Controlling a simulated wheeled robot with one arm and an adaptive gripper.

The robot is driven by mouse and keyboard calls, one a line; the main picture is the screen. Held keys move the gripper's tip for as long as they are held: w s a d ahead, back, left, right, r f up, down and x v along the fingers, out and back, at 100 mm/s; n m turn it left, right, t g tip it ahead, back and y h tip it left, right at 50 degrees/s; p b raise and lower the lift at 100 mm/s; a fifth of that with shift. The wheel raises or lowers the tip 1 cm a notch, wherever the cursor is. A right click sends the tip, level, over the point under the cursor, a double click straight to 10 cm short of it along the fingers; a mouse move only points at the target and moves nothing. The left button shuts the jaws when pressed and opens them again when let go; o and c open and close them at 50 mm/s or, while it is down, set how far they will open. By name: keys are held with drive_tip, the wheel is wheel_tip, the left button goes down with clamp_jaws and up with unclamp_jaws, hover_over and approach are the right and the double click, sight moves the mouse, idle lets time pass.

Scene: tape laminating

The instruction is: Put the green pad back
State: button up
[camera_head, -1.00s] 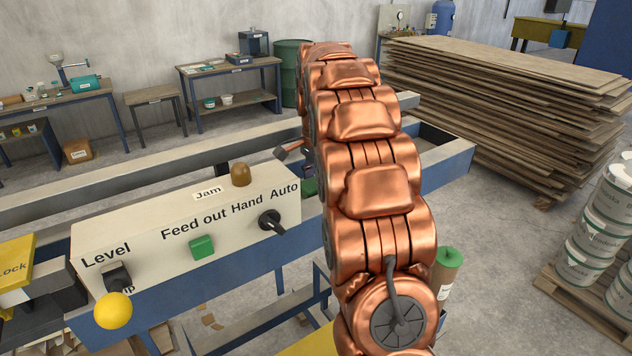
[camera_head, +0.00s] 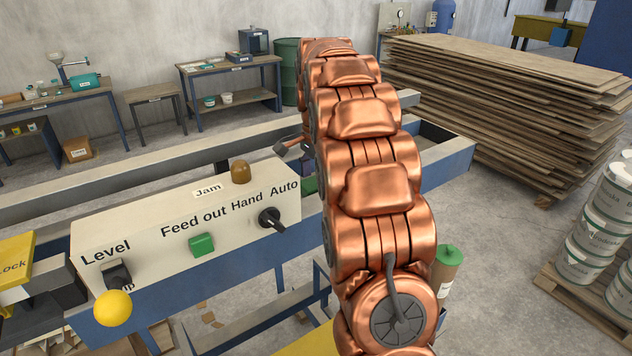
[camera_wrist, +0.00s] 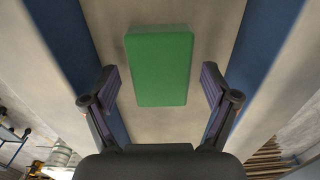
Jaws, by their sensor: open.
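The green pad (camera_wrist: 160,68) is a plain green block in the wrist view, on a pale surface between two blue strips. My gripper (camera_wrist: 160,86) is open, with one finger to the left and one to the right of the pad in the picture. A gap shows between each finger and the pad, and nothing is held. I cannot tell how far the fingertips are above the surface. In the head view my copper arm hides most of that spot. Only a green sliver (camera_head: 310,185) shows beside the arm, perhaps the pad.
A board stack (camera_head: 500,100) is at the back right. White buckets (camera_head: 605,215) stand at the right edge.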

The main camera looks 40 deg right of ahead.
sight(316, 181)
drive_tip(key=shift+r+b, duration=1.25)
drive_tip(key=shift+r, duration=2.3)
drive_tip(key=shift+a, duration=0.1)
